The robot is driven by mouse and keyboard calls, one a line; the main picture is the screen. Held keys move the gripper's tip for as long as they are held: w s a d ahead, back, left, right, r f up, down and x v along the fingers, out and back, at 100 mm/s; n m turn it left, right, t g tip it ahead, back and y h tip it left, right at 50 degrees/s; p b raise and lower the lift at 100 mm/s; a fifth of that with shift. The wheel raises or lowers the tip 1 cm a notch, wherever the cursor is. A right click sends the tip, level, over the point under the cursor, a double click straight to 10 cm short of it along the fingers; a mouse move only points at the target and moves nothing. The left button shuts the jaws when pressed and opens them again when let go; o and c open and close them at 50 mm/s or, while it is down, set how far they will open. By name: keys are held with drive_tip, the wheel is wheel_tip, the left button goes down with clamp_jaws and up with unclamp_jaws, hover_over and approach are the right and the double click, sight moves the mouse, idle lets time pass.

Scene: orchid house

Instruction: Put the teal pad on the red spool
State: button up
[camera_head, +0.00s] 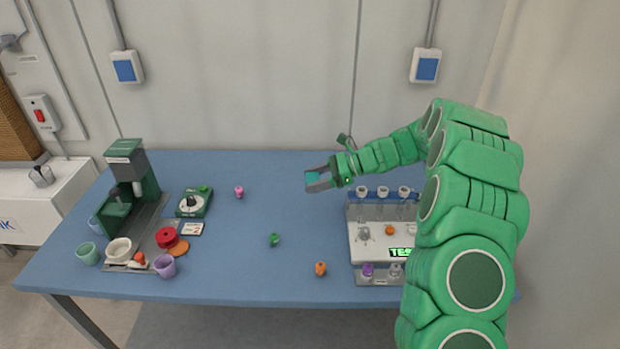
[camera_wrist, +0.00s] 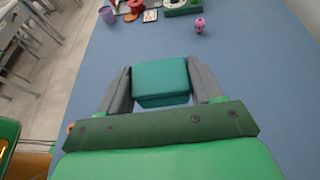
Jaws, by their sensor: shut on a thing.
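My gripper (camera_head: 317,180) is shut on the teal pad (camera_head: 312,177), a small square block held above the blue table near its middle back. In the wrist view the teal pad (camera_wrist: 160,80) sits between both grey fingers. The red spool (camera_head: 167,237) stands at the left of the table, well to the left of my gripper. The spool also shows small and far off at the top of the wrist view (camera_wrist: 136,7). The pad and the spool are apart.
Around the spool are an orange disc (camera_head: 179,248), a purple cup (camera_head: 165,266), a white bowl (camera_head: 119,250) and a green coffee-machine-like device (camera_head: 130,190). A green dial box (camera_head: 194,202) and a pink item (camera_head: 239,192) lie between. A rack (camera_head: 366,210) stands right. The table's middle is mostly clear.

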drive_tip(key=shift+s+r, duration=0.1)
drive_tip(key=shift+s, duration=0.1)
drive_tip(key=s+a+r, duration=0.1)
drive_tip(key=s+a, duration=0.6)
drive_tip(key=a, duration=0.4)
drive_tip(key=s+a+r, duration=0.1)
drive_tip(key=s+a, duration=0.6)
drive_tip(key=a, duration=0.4)
drive_tip(key=s+a+r, duration=0.2)
drive_tip(key=s+a, duration=0.4)
drive_tip(key=a, duration=0.6)
hover_over(168, 234)
drive_tip(key=shift+m+t, duration=0.3)
drive_tip(key=shift+t, duration=0.1)
drive_tip(key=shift+f, duration=5)
drive_tip(key=shift+a+f, duration=0.1)
drive_tip(key=shift+f, duration=1.6)
